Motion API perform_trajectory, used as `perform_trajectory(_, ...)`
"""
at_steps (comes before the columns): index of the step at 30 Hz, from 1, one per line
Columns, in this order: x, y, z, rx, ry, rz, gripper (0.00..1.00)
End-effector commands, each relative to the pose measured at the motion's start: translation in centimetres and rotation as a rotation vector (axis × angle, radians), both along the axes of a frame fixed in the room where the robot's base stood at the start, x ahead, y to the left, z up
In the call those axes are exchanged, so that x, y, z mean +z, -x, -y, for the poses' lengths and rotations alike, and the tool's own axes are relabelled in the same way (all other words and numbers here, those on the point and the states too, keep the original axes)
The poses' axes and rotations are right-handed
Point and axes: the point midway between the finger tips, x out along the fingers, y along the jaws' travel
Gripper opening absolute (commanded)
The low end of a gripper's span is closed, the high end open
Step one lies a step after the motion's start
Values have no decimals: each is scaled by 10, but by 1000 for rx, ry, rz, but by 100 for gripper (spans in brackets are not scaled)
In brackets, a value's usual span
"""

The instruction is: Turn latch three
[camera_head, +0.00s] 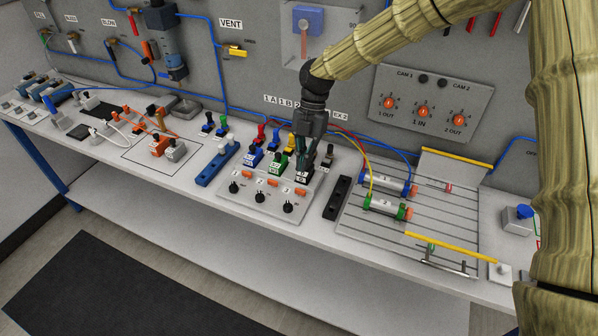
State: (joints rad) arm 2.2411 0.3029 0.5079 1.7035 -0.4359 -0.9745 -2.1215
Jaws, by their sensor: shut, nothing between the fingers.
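A light panel (222,198) on the bench carries a row of three small orange pieces and a row of three black knobs. The rightmost orange piece (301,192) and the rightmost black knob (288,207) are at the panel's right end.
Blue (252,158) and green (277,164) valve blocks stand left of my gripper. A black slotted bar (337,197) lies to the right, before a grooved plate (400,222) with two cylinders. Tubes and the upright back panel (350,75) are behind. The front edge is clear.

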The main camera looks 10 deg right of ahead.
Motion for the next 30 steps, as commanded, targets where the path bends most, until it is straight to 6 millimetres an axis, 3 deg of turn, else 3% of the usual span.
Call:
perform_trajectory(5, -11, 15, -5, 3, 0, 5, 0)
perform_trajectory(18, -82, 18, -16, 1, 1, -11, 0)
perform_trajectory(24, -96, 21, -17, 0, 1, -10, 0)
perform_trajectory(30, -98, 22, -17, -2, 0, -9, 0)
